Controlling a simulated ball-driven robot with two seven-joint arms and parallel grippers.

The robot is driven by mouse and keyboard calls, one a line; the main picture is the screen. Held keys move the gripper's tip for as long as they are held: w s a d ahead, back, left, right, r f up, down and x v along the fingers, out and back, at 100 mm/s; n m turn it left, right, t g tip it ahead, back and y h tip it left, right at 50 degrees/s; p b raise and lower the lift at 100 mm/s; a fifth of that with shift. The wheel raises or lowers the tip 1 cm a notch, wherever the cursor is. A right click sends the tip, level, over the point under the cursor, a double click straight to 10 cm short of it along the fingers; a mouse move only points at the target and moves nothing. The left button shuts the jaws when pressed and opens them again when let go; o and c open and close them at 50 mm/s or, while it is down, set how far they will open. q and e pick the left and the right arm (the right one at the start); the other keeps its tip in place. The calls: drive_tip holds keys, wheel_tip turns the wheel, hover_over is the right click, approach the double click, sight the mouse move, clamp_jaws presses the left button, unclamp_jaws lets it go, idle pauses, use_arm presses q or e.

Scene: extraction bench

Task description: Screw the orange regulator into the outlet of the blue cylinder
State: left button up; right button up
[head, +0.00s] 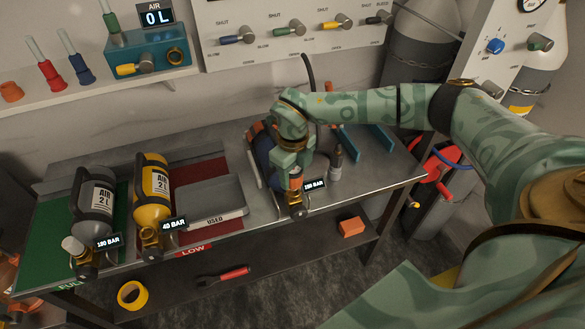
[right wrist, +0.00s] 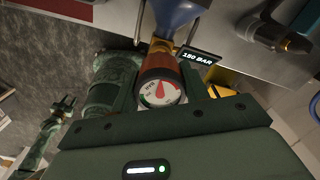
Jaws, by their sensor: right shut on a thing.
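The blue cylinder (head: 262,152) lies on the bench's right half, largely hidden behind my right gripper (head: 295,170). Its brass outlet valve (head: 296,209) points to the front edge. The orange regulator (head: 296,183) is between my right fingers; the right wrist view shows its orange body (right wrist: 158,66) and round dial. My right gripper is shut on it. The regulator is lined up in front of the brass fitting (right wrist: 162,46) below the blue cylinder (right wrist: 175,14), touching or nearly so; the thread is hidden. A small green claw, apparently my left gripper (right wrist: 62,108), shows far off, its opening unclear.
A grey cylinder (head: 95,203) and a yellow cylinder (head: 152,190) lie at the left, beside a grey USED tray (head: 210,198). A small bottle-like tool (head: 336,165) stands right of the gripper. Blue rests (head: 376,138) lie behind. An orange block (head: 351,227) is on the lower shelf.

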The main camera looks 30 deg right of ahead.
drive_tip(key=shift+p, duration=0.8)
idle(1.4)
drive_tip(key=shift+f+b, duration=0.65)
drive_tip(key=shift+f, duration=0.6)
drive_tip(key=shift+r+m+p, duration=0.15)
drive_tip(key=shift+m+p, duration=0.25)
drive_tip(key=shift+m, duration=0.1)
drive_tip(key=m+p, duration=0.3)
drive_tip(key=m, duration=0.3)
drive_tip(key=shift+r, duration=0.1)
drive_tip(key=shift+f+m+p, duration=0.2)
drive_tip(key=shift+m+p, duration=0.15)
drive_tip(key=shift+m, duration=0.75)
drive_tip(key=o, duration=1.3)
drive_tip(key=shift+f, duration=0.1)
drive_tip(key=shift+c, duration=0.2)
